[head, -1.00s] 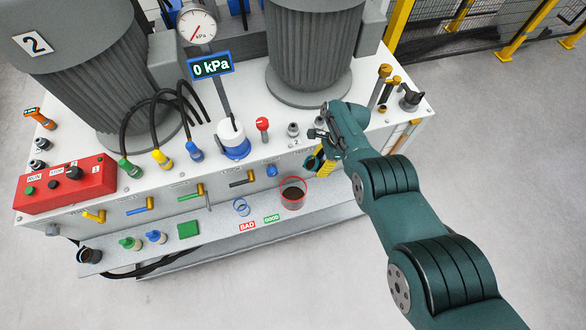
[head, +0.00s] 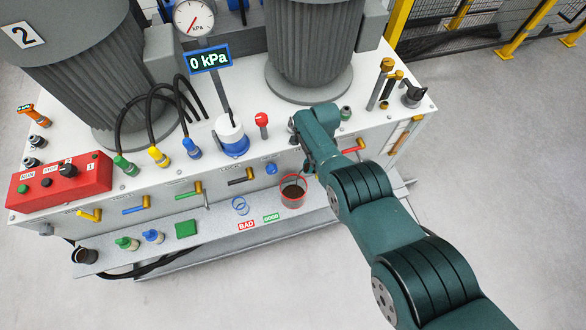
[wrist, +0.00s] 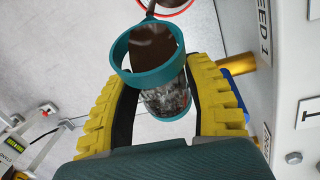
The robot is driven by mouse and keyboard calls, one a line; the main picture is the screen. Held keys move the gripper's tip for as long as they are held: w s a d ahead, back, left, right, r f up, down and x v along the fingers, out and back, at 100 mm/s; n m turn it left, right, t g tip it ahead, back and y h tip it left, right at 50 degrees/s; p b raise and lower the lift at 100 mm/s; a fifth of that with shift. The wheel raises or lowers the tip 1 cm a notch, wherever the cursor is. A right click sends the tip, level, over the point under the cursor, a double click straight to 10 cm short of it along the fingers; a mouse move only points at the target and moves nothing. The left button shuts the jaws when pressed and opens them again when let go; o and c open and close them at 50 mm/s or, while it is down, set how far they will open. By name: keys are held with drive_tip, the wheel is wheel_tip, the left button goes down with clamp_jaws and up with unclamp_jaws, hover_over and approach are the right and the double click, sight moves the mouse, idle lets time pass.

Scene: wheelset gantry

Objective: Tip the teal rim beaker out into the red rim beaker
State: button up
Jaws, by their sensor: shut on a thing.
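The teal rim beaker (wrist: 152,79) is clear with a teal band and is held between my gripper's yellow fingers (wrist: 160,85) in the wrist view. It is tilted, with its mouth toward the red rim beaker (wrist: 178,8). Dark brown contents lie at its mouth, and a thin brown stream runs out toward the red rim beaker. In the head view the red rim beaker (head: 292,204) stands upright on the front shelf with brown contents inside. My gripper (head: 312,163) is just above it there, and my arm mostly hides the held beaker.
A blue ring-like vessel (head: 240,206) stands left of the red rim beaker. BAD (head: 247,226) and GOOD (head: 271,218) labels lie in front. Valve handles, such as the red one (head: 353,147), stick out close to my gripper.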

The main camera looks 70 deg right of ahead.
sight(304, 167)
wheel_tip(304, 167, down, 4)
drive_tip(key=g+b, duration=0.1)
drive_tip(key=b, duration=0.2)
drive_tip(key=shift+w+r+h+b, duration=0.1)
drive_tip(key=shift+h+b, duration=0.2)
drive_tip(key=shift+b, duration=0.05)
wheel_tip(304, 167, down, 4)
drive_tip(key=w+g+b, duration=0.2)
drive_tip(key=b, duration=0.5)
drive_tip(key=r+g+h+b, duration=0.1)
drive_tip(key=b, duration=0.2)
drive_tip(key=w+a+r+g+h+b, duration=0.1)
drive_tip(key=r+b, duration=0.1)
drive_tip(key=b, duration=0.1)
drive_tip(key=r+g+b, duration=0.2)
drive_tip(key=shift+w+a+r+m+h+b, duration=0.25)
drive_tip(key=shift+a+m+h+b, duration=0.05)
drive_tip(key=shift+h+b, duration=0.1)
drive_tip(key=shift+r+p, duration=0.4)
drive_tip(key=shift+r, duration=0.45)
drive_tip(key=shift+f, duration=0.1)
